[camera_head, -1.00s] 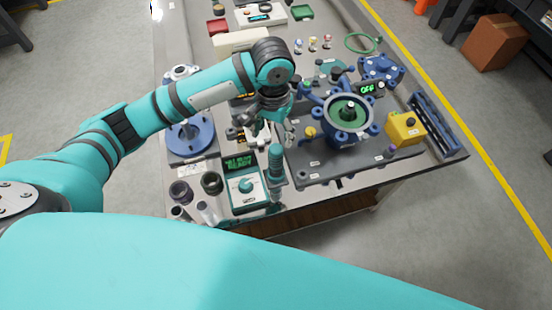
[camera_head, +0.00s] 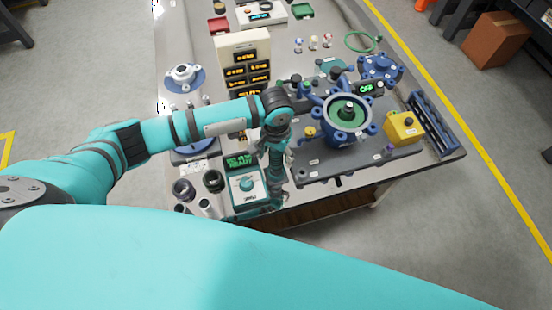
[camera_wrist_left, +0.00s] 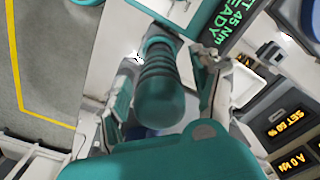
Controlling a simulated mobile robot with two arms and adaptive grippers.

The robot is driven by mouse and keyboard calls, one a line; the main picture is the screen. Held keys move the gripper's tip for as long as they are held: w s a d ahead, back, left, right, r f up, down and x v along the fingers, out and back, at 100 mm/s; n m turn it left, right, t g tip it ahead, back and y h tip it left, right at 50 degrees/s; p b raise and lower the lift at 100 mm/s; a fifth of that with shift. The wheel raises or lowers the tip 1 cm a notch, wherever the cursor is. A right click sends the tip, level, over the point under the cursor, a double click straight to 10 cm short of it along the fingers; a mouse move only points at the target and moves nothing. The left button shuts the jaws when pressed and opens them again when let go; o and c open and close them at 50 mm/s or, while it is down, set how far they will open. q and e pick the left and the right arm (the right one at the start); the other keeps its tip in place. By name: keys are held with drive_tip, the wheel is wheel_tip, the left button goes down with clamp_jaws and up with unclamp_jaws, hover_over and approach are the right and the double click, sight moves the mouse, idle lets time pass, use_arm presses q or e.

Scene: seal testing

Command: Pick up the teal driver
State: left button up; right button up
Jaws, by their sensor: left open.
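The teal driver (camera_wrist_left: 160,88) has a ribbed grip and lies between the two open fingers of my left gripper (camera_wrist_left: 165,72) in the left wrist view. A gap shows beside the driver, so contact cannot be told. In the head view my left gripper (camera_head: 277,152) is over the driver's place at the front of the bench, right of the torque controller (camera_head: 246,187), and mostly hides the driver. The controller's green display also shows in the left wrist view (camera_wrist_left: 228,28). My right gripper is not in view.
A blue pump-like fixture (camera_head: 345,115) on a grey plate stands just right of my gripper. A yellow box (camera_head: 403,126) is farther right. Dark cups (camera_head: 212,181) stand left of the controller. A white display panel (camera_head: 244,62) stands behind my arm.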

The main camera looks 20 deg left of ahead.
use_arm(q)
clamp_jaws()
drive_tip(key=shift+w+r, duration=0.1)
idle(0.3)
